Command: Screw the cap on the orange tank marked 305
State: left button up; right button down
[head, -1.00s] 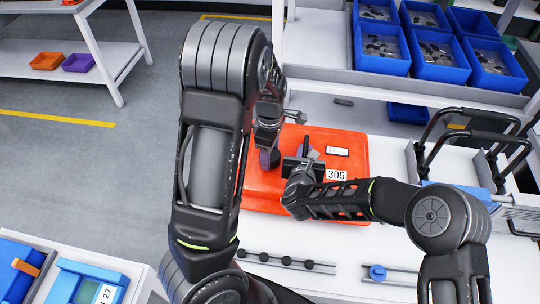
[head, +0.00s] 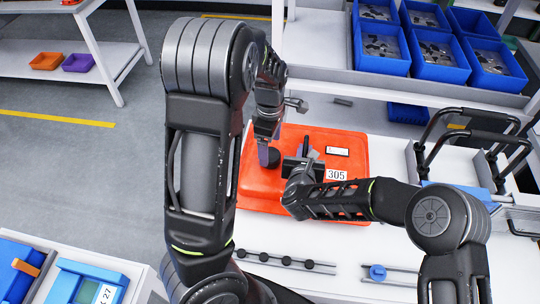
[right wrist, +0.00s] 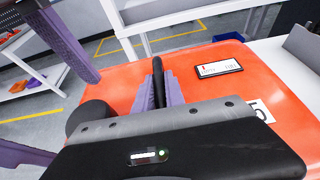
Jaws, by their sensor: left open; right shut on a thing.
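The orange tank (head: 345,150) lies on the white table with its 305 label facing up; it also fills much of the right wrist view (right wrist: 200,65). A black round cap (head: 272,158) sits on the tank's left part; it shows partly in the right wrist view (right wrist: 88,118), behind my gripper body. My left gripper (head: 268,146) is open close to the cap, its purple fingers (right wrist: 65,38) spread apart. Whether they touch the cap I cannot tell. My right gripper (head: 304,158) is shut on the tank's black handle (right wrist: 157,78). The cap's thread is hidden.
Blue bins (head: 382,48) with parts stand on the shelf behind the tank. A black-handled carrier (head: 470,140) is to the right. A rail with black knobs (head: 286,261) and a blue knob (head: 377,272) lie in front. My left arm hides the tank's left surroundings.

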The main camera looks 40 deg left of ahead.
aim_at(270, 154)
jog(key=shift+d, duration=0.1)
pick_arm(q)
notch_tip(270, 154, up, 8)
jog(key=shift+r, duration=0.1)
pick_arm(e)
jog(key=c, duration=1.3)
grip_release()
jog(key=v, duration=1.2)
